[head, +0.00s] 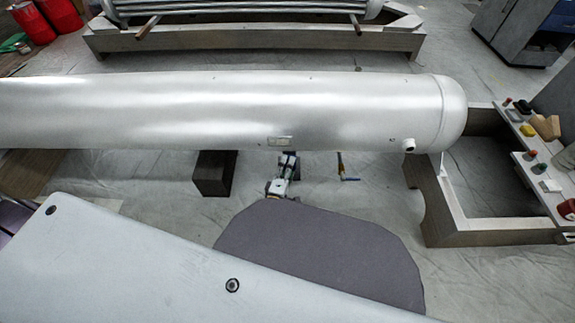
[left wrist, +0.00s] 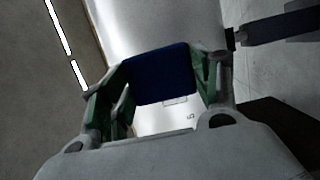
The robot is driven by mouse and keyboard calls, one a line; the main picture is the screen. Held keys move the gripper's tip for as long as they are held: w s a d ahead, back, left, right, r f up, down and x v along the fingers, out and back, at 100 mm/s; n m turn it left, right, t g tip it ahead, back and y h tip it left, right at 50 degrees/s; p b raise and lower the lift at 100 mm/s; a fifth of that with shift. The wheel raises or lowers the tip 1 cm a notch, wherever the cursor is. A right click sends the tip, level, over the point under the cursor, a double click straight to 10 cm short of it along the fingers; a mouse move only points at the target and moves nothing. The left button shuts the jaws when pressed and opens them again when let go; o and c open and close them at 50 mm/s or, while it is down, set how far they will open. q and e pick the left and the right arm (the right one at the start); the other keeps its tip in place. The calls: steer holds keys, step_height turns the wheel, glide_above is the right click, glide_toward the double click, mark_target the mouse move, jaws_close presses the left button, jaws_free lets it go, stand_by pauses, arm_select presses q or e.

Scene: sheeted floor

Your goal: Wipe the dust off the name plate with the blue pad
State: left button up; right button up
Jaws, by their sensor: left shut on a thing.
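The name plate (head: 279,140) is a small grey rectangle on the lower front side of a big silver tank (head: 230,105). My left gripper (head: 287,160) is just in front of the tank, right below the plate in the head view. In the left wrist view my left gripper (left wrist: 158,88) is shut on the dark blue pad (left wrist: 160,75), which spans between its fingers. The pad faces the tank's shiny side. A small pale rectangle at the pad's lower edge seems to be the plate (left wrist: 175,101). Dust cannot be made out. My right gripper is not in view.
A white shelf (head: 543,185) with several small items stands at the right beside a stone-coloured frame support (head: 480,232). A dark block (head: 214,174) is under the tank. A short pipe stub (head: 408,146) juts from the tank.

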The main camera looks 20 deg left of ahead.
mark_target(271, 142)
arm_select(q)
steer(key=shift+w, duration=0.25)
stand_by(0.4)
steer(key=w+a+b, duration=0.1)
steer(key=w+a, duration=0.1)
steer(key=w, duration=0.4)
stand_by(0.6)
steer(key=shift+w+a, duration=0.25)
steer(key=shift+w, duration=0.8)
stand_by(1.3)
steer(key=shift+a, duration=0.1)
steer(key=shift+s+a, duration=0.35)
steer(key=shift+a, duration=0.55)
steer(key=shift+s+a, duration=0.3)
steer(key=shift+a, duration=0.6)
steer(key=shift+a, duration=0.15)
steer(key=shift+s+a+p, duration=0.15)
steer(key=shift+s+a, duration=0.05)
steer(key=shift+a, duration=0.75)
steer(key=shift+s+a+p, duration=0.15)
steer(key=shift+s+a, duration=0.05)
steer(key=shift+a, duration=0.7)
steer(key=shift+s, duration=0.1)
